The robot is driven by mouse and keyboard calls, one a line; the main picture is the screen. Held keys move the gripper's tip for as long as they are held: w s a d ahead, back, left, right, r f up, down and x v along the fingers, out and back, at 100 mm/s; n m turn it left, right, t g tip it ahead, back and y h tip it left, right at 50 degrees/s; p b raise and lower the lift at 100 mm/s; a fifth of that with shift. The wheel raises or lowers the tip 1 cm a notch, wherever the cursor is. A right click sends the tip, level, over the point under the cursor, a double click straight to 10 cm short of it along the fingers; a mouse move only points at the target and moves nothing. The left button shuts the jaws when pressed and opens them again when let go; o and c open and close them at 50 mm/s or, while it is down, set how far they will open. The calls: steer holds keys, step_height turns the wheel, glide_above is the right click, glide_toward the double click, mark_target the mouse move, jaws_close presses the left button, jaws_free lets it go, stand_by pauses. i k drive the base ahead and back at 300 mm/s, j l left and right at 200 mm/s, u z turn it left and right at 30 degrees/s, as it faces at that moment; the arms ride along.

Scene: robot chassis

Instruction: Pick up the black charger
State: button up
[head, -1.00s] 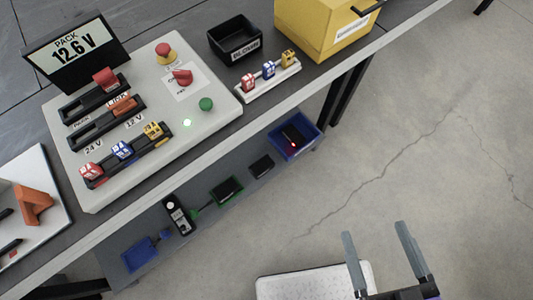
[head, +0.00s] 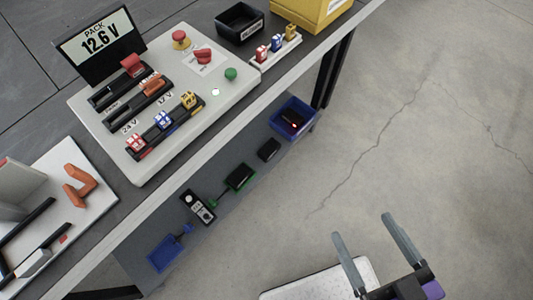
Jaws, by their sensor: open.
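Several dark items lie on the lower shelf under the bench; I cannot tell for certain which is the black charger. One is a black device with a red light (head: 293,119) inside a blue bin (head: 311,133). A plain black block (head: 269,150) lies beside that bin. A black item with green edges (head: 239,176) and a black device with a pale round face (head: 198,207) lie further left. My gripper (head: 362,226) is open and empty, over the floor to the right of the shelf, apart from all these items.
The bench top above the shelf carries a grey control panel (head: 207,87), a black bin (head: 240,39) and a yellow box (head: 300,14). A blue tray (head: 165,253) lies at the shelf's left end. The concrete floor (head: 430,130) at right is clear.

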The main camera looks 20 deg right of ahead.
mark_target(272, 145)
steer(key=i+l, duration=0.1)
steer(key=l, duration=0.15)
steer(key=i+l, duration=0.1)
steer(key=l, duration=0.15)
steer(key=i+l+u, duration=0.15)
steer(key=l+u, duration=0.75)
steer(key=u, duration=1.1)
steer(key=i+l, duration=0.05)
